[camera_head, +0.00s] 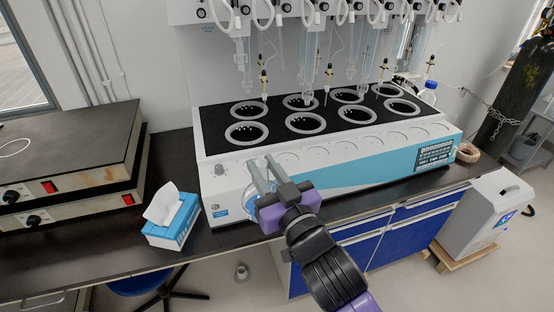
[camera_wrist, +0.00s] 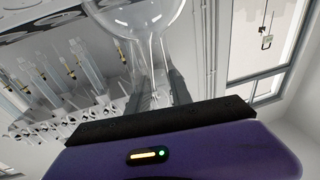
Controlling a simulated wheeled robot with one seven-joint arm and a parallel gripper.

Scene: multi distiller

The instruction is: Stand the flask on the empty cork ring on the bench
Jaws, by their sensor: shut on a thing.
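The flask (camera_wrist: 143,18) is clear round glass and shows at the top of the wrist view. Its neck lies between the two fingers of my gripper (camera_wrist: 160,88), which is shut on it. In the head view my gripper (camera_head: 263,162) is in front of the distiller's left front panel, and the clear glass is hard to make out there. A brown cork ring (camera_head: 467,152) lies on the bench at the right end of the distiller, well to the right of my gripper. It looks empty.
The large white and blue distiller (camera_head: 370,160) fills the middle of the bench, with several ringed wells and glass tubes above. A tissue box (camera_head: 170,225) stands at its left. A blue-capped bottle (camera_head: 428,92) is behind the right end. A white unit (camera_head: 483,220) stands below at right.

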